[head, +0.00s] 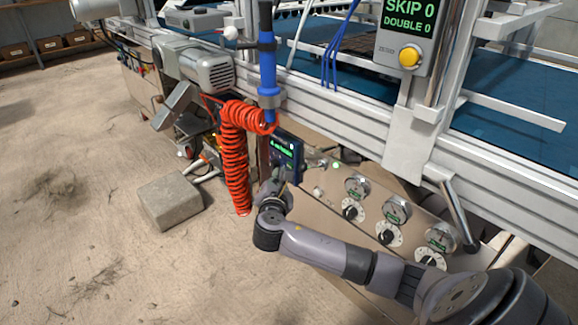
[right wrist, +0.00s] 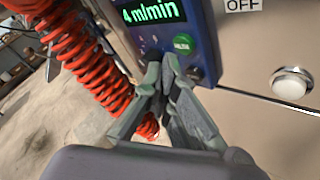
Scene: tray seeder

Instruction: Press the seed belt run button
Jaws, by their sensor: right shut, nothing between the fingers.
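A blue control box (head: 297,161) with a lit green display hangs on the machine's side in the head view. In the right wrist view the box (right wrist: 205,40) shows a display (right wrist: 150,10) reading "4 m/min" and a round green button (right wrist: 183,45) with small lettering that I cannot read for certain. My right gripper (right wrist: 162,66) is shut and empty, its fingertips in front of the box's lower part, just below and left of the green button. I cannot tell whether they touch the box. In the head view the right gripper (head: 279,182) is partly hidden by my wrist. My left gripper is out of view.
A coiled orange hose (head: 235,155) hangs close left of the box. To the right, a beige panel carries gauges (head: 357,186) and knobs (head: 388,234). A white button (right wrist: 291,83) sits near an "OFF" label. A concrete block (head: 171,202) lies on the floor.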

